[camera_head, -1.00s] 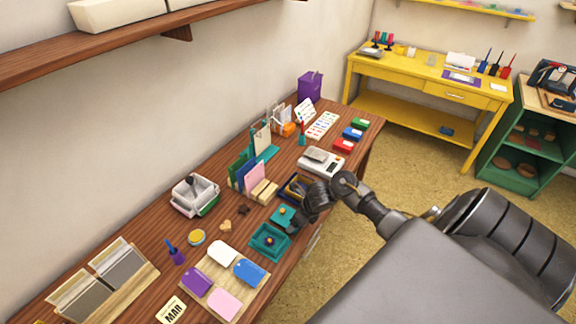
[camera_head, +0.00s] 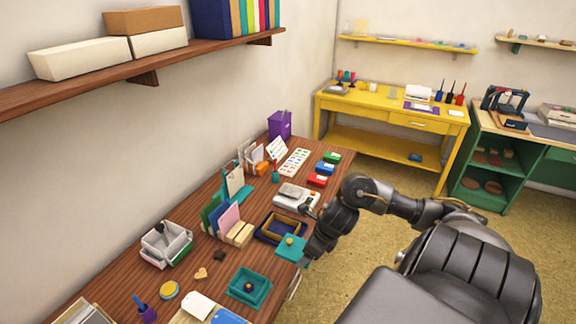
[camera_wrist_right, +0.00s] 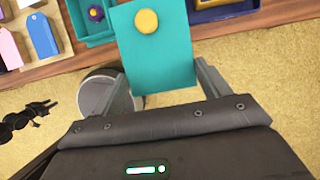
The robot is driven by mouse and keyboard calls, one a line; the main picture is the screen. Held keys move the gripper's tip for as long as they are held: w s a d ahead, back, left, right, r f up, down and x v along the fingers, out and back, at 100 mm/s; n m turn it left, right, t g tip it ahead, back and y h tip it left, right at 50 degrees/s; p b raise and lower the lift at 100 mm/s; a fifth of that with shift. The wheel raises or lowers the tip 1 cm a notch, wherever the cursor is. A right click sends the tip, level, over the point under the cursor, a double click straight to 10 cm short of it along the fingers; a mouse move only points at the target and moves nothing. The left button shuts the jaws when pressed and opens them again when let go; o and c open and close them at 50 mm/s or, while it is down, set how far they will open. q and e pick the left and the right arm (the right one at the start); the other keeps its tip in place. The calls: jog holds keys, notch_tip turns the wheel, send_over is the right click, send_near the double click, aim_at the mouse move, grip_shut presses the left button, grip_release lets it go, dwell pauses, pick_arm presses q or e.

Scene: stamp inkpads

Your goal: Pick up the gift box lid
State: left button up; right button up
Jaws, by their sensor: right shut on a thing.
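The gift box lid (camera_head: 290,247) is a flat teal square with a yellow knob. It is in my right gripper (camera_head: 304,258), near the front edge of the desk. In the right wrist view the lid (camera_wrist_right: 160,58) sits between the two fingers of the gripper (camera_wrist_right: 168,82), which are shut on its sides. The teal gift box base (camera_head: 248,287) stands open on the desk, to the left of the lid, with a dark purple knobbed thing inside. My left gripper is not in view.
A dark blue tray with a yellow inside (camera_head: 281,228) lies just behind the lid. Tag cards (camera_head: 199,305) lie near the front left. Floor is free to the right of the desk.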

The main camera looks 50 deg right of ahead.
jog(key=w+a+r+n+g+y, duration=0.25)
jog(key=a+n, duration=0.45)
jog(key=a, duration=0.4)
jog(key=w+a+r+n+g+y, duration=0.15)
jog(key=a+r+n, duration=0.35)
jog(key=a, duration=0.6)
jog(key=w+r+n+g+h, duration=0.1)
jog(key=w+r+n+g, duration=0.2)
jog(key=r+n, duration=0.4)
jog(key=n, duration=0.3)
jog(key=shift+w+r+h+b, duration=0.15)
jog(key=shift+r+h+b, duration=0.15)
jog(key=shift+b, duration=0.1)
